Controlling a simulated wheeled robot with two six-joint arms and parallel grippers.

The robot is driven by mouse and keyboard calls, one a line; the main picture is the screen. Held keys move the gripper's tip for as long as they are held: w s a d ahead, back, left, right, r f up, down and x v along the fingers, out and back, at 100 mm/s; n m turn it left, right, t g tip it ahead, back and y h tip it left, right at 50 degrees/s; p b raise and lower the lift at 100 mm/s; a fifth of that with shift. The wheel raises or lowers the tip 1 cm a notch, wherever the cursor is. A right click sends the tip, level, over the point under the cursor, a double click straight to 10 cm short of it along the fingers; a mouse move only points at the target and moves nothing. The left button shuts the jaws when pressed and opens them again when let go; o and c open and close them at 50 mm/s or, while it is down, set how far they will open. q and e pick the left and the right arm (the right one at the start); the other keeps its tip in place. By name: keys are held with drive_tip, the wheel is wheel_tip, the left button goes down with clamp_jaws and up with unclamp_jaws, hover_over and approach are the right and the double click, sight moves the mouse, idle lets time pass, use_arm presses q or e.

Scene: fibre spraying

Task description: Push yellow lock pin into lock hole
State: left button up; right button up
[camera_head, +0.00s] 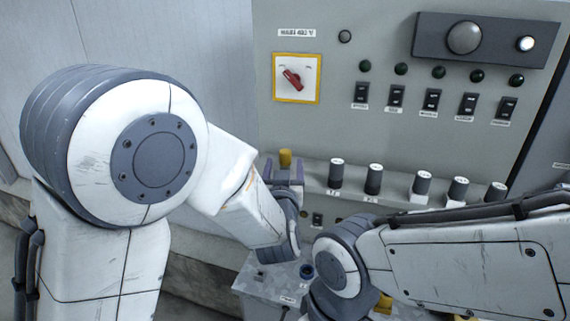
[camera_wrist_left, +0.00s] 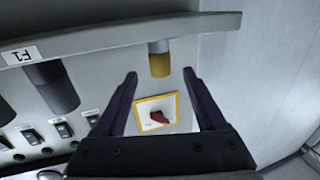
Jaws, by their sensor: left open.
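The yellow lock pin (camera_head: 285,157) stands at the left end of the panel's ledge, below the red switch. In the left wrist view the lock pin (camera_wrist_left: 159,64) appears upside down, with a grey collar where it meets the ledge. My left gripper (camera_head: 284,173) is at the pin, partly hidden by its own wrist. In the left wrist view its open fingers (camera_wrist_left: 160,74) lie either side of the pin, with visible gaps. I cannot make out the lock hole. My right arm crosses the lower right, but its gripper is not visible.
A red rotary switch (camera_head: 292,79) in a yellow frame is above the pin. Several dark cylinders with white tops, such as this one (camera_head: 336,174), line the ledge (camera_head: 315,176) to the right. A grey box (camera_head: 262,285) with a blue ring is below.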

use_arm(q)
drive_tip(key=s+b, duration=0.1)
drive_tip(key=s, duration=0.4)
drive_tip(key=shift+s+a, duration=0.15)
drive_tip(key=s+a+f+g, duration=0.2)
drive_tip(key=a+f+g, duration=0.5)
drive_tip(key=f, duration=0.4)
drive_tip(key=s+a+f+g, duration=0.8)
drive_tip(key=s+a, duration=0.3)
drive_tip(key=s, duration=0.2)
drive_tip(key=s+d+r+m+g, duration=0.1)
drive_tip(key=s+d+r+m, duration=0.1)
drive_tip(key=s+d, duration=0.4)
drive_tip(key=s+d+r+m+g, duration=0.2)
drive_tip(key=s+d+r+m, duration=0.1)
drive_tip(key=s+d, duration=0.4)
drive_tip(key=shift+s+d+r+m, duration=0.3)
drive_tip(key=shift+s+m, duration=0.35)
drive_tip(key=shift+m, duration=0.25)
